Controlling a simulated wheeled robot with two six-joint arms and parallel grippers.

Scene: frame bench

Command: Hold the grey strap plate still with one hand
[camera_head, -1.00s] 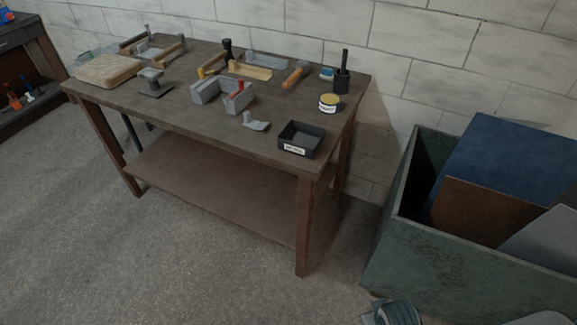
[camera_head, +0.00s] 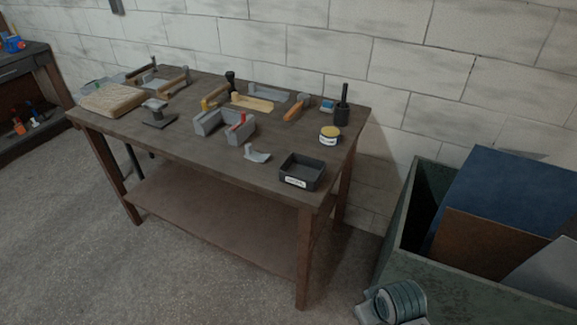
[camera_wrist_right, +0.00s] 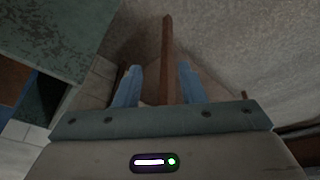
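A small bent grey plate (camera_head: 257,154), which looks like the strap plate, lies on the wooden bench (camera_head: 200,150) near its front edge, left of a black tray. Nothing of mine touches it. My right gripper (camera_wrist_right: 160,86) shows in the right wrist view with its two blue fingers apart and nothing between them. A wooden bench leg is in the background beyond the fingers. Part of my right arm (camera_head: 400,301) shows at the lower right of the head view, well away from the plate. My left gripper is out of view.
The black tray (camera_head: 302,171), a yellow-lidded tin (camera_head: 329,135), a grey channel-shaped block (camera_head: 224,127) and a black holder (camera_head: 342,108) stand around the plate. A large green bin (camera_head: 455,275) with panels stands right of the bench. Floor before the bench is clear.

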